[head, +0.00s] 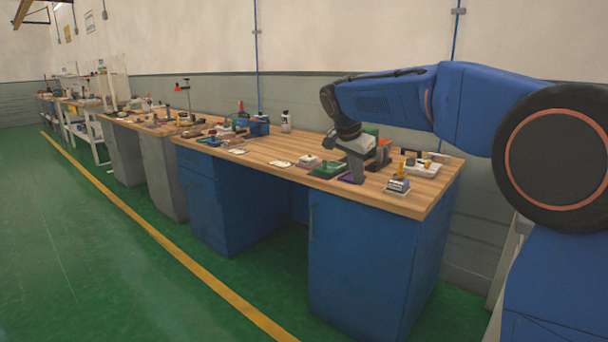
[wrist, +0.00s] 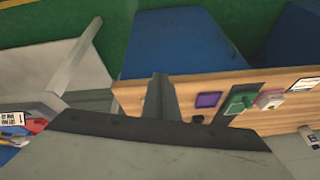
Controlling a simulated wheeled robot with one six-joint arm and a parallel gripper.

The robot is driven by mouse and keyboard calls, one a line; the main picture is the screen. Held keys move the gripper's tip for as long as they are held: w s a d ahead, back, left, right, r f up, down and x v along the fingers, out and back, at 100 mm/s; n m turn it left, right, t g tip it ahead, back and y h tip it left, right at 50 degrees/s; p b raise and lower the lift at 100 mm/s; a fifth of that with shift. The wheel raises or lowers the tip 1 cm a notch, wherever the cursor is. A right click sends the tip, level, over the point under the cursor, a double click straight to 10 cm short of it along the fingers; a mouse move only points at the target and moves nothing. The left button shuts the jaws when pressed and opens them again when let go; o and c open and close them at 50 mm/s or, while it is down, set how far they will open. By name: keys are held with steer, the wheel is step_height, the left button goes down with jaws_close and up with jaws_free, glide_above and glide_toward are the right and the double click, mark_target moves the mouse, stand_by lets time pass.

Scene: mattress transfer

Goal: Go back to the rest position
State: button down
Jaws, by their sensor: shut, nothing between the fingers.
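My gripper (head: 355,177) hangs at the end of my blue arm over the near part of the wooden workbench (head: 370,200). Its fingers point down and are shut with nothing between them. In the wrist view the closed fingers (wrist: 158,98) stand in front of the bench edge. A purple pad (wrist: 208,100) lies on the bench to the right of the fingers there. I cannot tell the exact height of the fingertips above the bench.
A green pad (head: 327,170) and a white card (head: 281,163) lie left of my gripper. Green floor (head: 120,260) is clear in front of the benches.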

steer(key=s+d+n+y, duration=0.1)
steer(key=s+d+n, duration=0.1)
steer(key=s+d, duration=0.35)
steer(key=s+d+n, duration=0.1)
steer(key=s+d, duration=0.1)
steer(key=s, duration=0.6)
steer(key=s+d+f+n, duration=0.2)
steer(key=s+f, duration=0.3)
steer(key=s, duration=0.5)
steer(key=s+d+f+n+y, duration=0.1)
steer(key=s+d+f+n, duration=0.1)
steer(key=s+f, duration=0.4)
steer(key=s+d+f+n+t+y, duration=0.1)
steer(key=s+f+n, duration=0.2)
steer(key=s, duration=1.1)
step_height(320, 180, down, 3)
steer(key=shift+s+d+f+n, duration=0.2)
steer(key=shift+s+d+n, duration=0.1)
steer(key=shift+d, duration=0.1)
